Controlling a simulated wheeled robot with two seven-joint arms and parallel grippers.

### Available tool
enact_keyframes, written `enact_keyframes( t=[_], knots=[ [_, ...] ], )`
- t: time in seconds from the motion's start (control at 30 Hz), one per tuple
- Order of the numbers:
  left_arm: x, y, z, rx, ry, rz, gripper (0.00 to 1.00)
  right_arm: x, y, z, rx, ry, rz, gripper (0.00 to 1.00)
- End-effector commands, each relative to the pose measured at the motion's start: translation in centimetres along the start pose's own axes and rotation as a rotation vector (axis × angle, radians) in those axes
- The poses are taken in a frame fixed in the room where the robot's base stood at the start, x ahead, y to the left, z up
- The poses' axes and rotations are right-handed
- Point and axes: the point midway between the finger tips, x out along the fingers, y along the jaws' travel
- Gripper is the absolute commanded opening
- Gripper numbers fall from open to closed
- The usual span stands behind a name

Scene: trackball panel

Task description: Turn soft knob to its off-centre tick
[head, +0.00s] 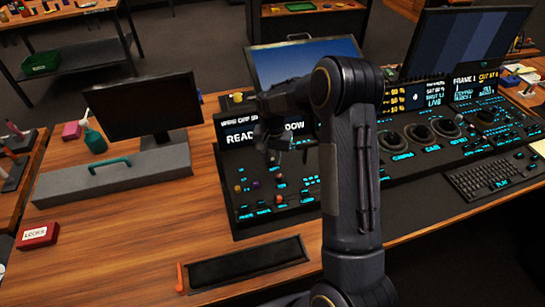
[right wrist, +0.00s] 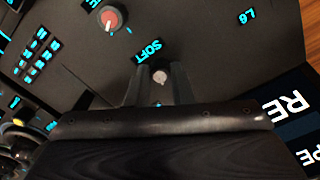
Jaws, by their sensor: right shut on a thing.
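The soft knob (right wrist: 160,77) shows in the right wrist view as a small round grey cap beside the blue label SOFT (right wrist: 148,52). My right gripper (right wrist: 159,84) has a finger on each side of it and is shut on it. The knob's pointer and its ticks are too small or hidden to read. In the head view my right gripper (head: 273,155) reaches down over the back part of the black control panel (head: 243,222); the soft knob cannot be made out there. My left gripper is in neither view.
A knob with a red cap (right wrist: 110,18) stands near the soft knob. A READY display (head: 240,135) and a monitor (head: 290,62) stand behind the panel. A keyboard (head: 490,180) lies to the right. A black tray (head: 225,268) lies in front; the wooden desk to the left is partly clear.

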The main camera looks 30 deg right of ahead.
Motion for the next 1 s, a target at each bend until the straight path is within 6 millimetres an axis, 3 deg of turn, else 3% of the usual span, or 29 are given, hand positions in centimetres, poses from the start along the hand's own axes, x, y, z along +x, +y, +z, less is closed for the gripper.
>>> enact_keyframes(
  t=[1.0],
  knots=[
    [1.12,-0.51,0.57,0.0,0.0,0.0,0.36,-0.13,0.0,-0.1,-0.905,0.003,-0.001,0.0]
  ],
)
